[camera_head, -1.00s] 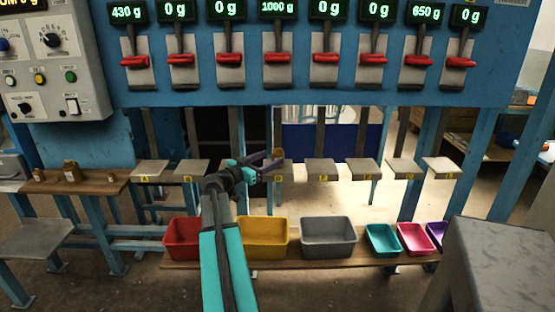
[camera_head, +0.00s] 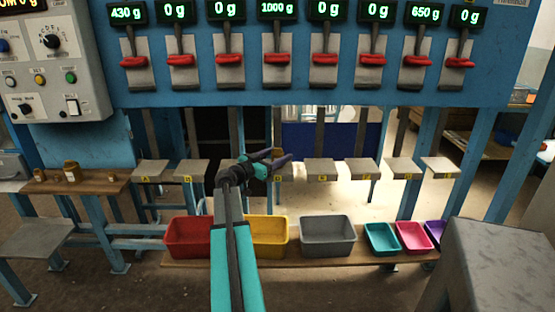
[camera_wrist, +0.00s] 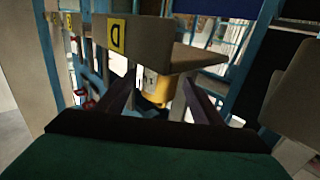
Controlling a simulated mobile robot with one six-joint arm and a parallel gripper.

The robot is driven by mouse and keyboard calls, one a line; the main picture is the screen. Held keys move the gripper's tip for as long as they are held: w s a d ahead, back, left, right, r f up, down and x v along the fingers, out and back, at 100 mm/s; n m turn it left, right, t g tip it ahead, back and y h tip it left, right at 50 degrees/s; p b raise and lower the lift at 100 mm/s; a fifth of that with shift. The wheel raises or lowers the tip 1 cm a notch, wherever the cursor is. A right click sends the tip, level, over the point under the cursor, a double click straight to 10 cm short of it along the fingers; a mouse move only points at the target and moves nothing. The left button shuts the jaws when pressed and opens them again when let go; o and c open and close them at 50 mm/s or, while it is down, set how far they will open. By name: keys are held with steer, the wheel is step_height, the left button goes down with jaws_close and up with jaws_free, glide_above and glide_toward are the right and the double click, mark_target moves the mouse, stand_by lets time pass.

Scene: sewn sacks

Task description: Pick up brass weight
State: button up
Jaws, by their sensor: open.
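A brass weight (camera_head: 277,152) stands on the grey platform marked D (camera_head: 283,176), under the display reading 1000 g. In the wrist view the yellow brass weight (camera_wrist: 155,88) appears between my two fingers, against the D platform (camera_wrist: 150,45), which looks upside down there. My gripper (camera_head: 280,155) is open, with its fingers at the D platform, around or just short of the weight; I cannot tell which. The fingers also show in the wrist view (camera_wrist: 160,90) with gaps beside the weight. Part of the weight is hidden by a finger in the head view.
Other brass weights, such as a larger one (camera_head: 72,171), stand on a wooden table (camera_head: 60,186) at left. Red (camera_head: 185,238), yellow (camera_head: 270,232) and grey bins (camera_head: 328,236) and smaller ones line a low shelf. Neighbouring platforms flank D; the display panel hangs above.

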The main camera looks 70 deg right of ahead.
jaws_close()
steer(key=shift+r, duration=0.15)
steer(key=shift+r, duration=0.1)
stand_by(0.4)
